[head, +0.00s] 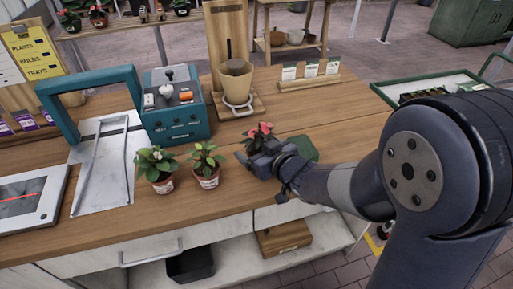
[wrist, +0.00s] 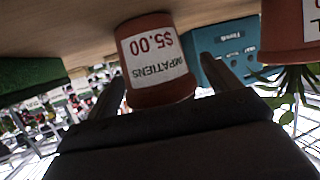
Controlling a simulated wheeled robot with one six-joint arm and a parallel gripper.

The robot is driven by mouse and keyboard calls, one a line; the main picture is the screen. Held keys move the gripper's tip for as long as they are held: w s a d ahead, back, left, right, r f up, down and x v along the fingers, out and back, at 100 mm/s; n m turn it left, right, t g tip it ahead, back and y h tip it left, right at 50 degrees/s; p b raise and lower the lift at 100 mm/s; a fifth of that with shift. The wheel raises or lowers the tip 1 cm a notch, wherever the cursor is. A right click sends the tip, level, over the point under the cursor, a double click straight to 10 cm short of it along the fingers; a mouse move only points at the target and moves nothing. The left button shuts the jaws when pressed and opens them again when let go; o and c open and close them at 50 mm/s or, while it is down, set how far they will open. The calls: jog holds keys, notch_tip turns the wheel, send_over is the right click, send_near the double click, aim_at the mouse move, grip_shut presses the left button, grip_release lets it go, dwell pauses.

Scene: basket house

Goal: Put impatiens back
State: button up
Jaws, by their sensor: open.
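The impatiens, a red-flowered plant (head: 262,133) in a terracotta pot, stands on the wooden counter. In the head view my gripper hides most of its pot. In the wrist view, which is upside down, the pot (wrist: 160,88) shows a white label reading "IMPATIENS $5.00". My gripper (head: 257,160) is low at the counter, with one open finger on each side of this pot. I cannot tell whether the fingers touch it. A green pad (head: 303,149) lies just right of the gripper.
Two other potted plants (head: 155,168) (head: 206,163) stand left of my gripper; one pot also shows in the wrist view (wrist: 290,30).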

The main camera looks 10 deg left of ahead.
jog(key=p+v, duration=0.1)
jog(key=v, duration=0.9)
jog(key=shift+s+d+r, duration=0.1)
jog(key=shift+d+r, duration=0.05)
jog(key=shift+d, duration=0.05)
jog(key=shift+s+d+r, duration=0.1)
jog(key=shift+s+d, duration=0.2)
jog(key=shift+s, duration=0.05)
